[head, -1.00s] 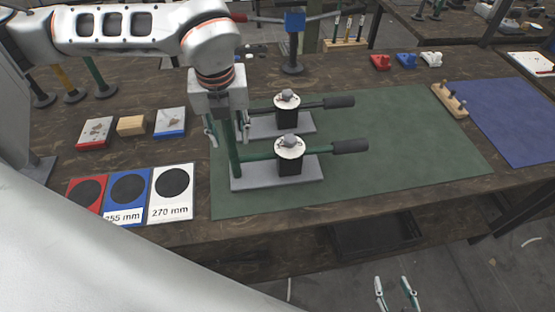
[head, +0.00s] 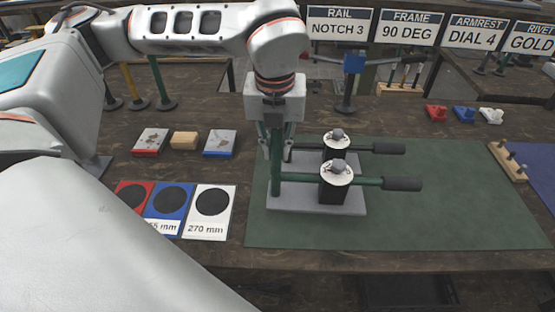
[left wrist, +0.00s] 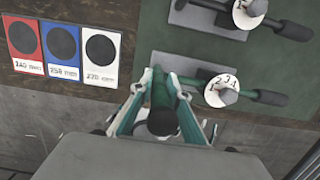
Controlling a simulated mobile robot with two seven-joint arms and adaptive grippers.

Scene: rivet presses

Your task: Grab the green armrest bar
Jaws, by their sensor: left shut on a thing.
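The green armrest bar (head: 276,172) stands upright at the left end of the front press. A horizontal green arm with a black grip (head: 402,184) runs right from it, past a white dial on a black block (head: 334,192). My left gripper (head: 276,150) points down and is shut on the upright bar near its top. In the left wrist view the bar (left wrist: 160,94) lies between the fingers of my left gripper (left wrist: 160,84), its black end towards the camera. My right gripper cannot be made out.
A similar press with a dark arm (head: 388,148) stands just behind. Circle cards (head: 212,208) and small blocks (head: 184,141) lie left. Black, yellow and green posts (head: 157,80) stand back left. The green mat (head: 440,220) is clear at right.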

